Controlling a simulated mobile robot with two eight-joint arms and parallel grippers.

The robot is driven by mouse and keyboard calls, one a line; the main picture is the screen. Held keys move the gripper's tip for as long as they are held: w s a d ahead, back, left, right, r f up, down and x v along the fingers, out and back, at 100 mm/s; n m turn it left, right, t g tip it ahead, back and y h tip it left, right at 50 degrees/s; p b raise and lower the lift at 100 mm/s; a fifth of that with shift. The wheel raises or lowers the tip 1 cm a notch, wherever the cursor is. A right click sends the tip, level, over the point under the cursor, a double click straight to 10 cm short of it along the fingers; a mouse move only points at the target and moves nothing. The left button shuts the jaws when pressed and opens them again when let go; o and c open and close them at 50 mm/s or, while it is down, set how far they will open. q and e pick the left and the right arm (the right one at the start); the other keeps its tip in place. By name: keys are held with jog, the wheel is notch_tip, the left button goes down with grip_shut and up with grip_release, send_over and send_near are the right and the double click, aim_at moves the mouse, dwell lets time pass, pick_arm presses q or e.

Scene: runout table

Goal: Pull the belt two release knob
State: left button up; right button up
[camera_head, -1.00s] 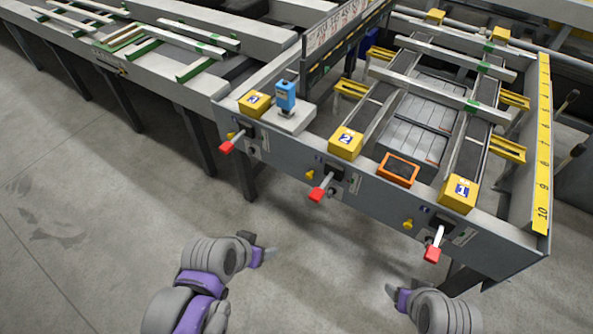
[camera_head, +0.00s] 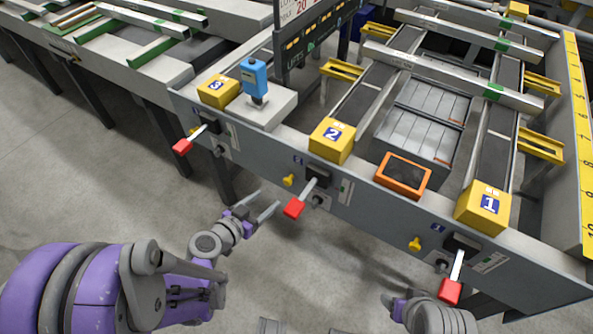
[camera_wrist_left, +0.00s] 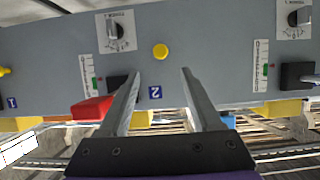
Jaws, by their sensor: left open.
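The belt two release knob appears to be the small yellow knob (camera_head: 288,180) on the grey front panel, under the blue 2 label and left of the belt two red-tipped lever (camera_head: 295,207). In the left wrist view, which shows the panel upside down, the yellow knob (camera_wrist_left: 160,51) lies ahead, between the lines of the two fingers. My left gripper (camera_head: 269,198) is open and empty, short of the panel, just left of and below the knob. It also shows in the left wrist view (camera_wrist_left: 160,73). My right gripper (camera_head: 388,300) shows only partly at the bottom; its jaw state is unclear.
Red-tipped levers for belt three (camera_head: 183,145) and belt one (camera_head: 450,290) stick out from the panel. The belt two lever's red tip (camera_wrist_left: 92,108) is close beside my left finger. An orange-framed screen (camera_head: 403,175) sits on top. Open floor lies in front.

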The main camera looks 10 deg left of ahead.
aim_at(286, 182)
pick_arm(q)
jog(key=b+x, duration=0.2)
jog(key=x, duration=0.9)
jog(key=shift+w+r, duration=0.1)
jog(key=shift+w, duration=0.1)
pick_arm(e)
jog(key=x, duration=0.2)
jog(key=shift+f, duration=0.35)
pick_arm(q)
grip_shut()
